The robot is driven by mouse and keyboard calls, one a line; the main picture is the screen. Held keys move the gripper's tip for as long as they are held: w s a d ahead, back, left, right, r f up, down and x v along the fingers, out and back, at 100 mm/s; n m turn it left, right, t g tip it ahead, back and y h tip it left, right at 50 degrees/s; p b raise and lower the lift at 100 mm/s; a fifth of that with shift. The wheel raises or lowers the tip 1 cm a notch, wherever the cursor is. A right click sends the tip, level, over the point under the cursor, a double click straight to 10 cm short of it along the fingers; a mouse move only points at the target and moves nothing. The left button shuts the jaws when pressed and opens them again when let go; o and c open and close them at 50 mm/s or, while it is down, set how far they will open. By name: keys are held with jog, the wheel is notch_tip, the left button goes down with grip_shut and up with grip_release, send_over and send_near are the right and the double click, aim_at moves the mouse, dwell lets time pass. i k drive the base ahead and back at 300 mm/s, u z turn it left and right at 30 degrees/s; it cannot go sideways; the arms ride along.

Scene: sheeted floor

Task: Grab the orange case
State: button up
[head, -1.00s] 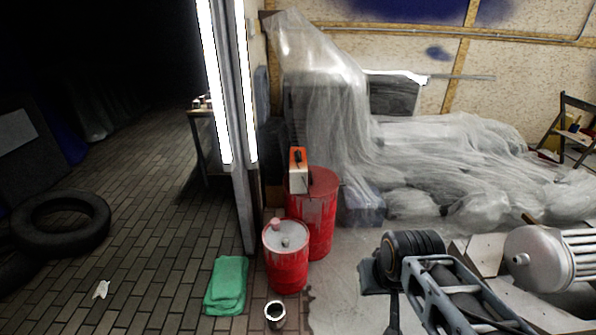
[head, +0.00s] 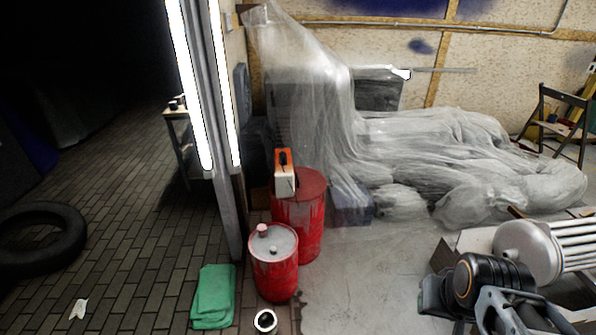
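The orange case (head: 284,173) is a small upright box with an orange top, a dark handle and a pale front. It stands on top of the taller red barrel (head: 297,222), near the middle of the view. My arm shows at the lower right, with a black rounded joint and grey links. A dark part at its left end looks like my gripper (head: 431,296). It is well to the right of the case and apart from it. Its fingers cannot be made out.
A shorter red barrel (head: 274,262) stands in front of the taller one. A green folded cloth (head: 213,296) and a small pot (head: 265,321) lie before it. Plastic-covered furniture (head: 440,150) fills the back right. A silver machine (head: 530,250) is at right. Bare floor lies right of the barrels.

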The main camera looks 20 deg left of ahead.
aim_at(283, 190)
jog(key=i, duration=3.3)
jog(key=u, duration=3.8)
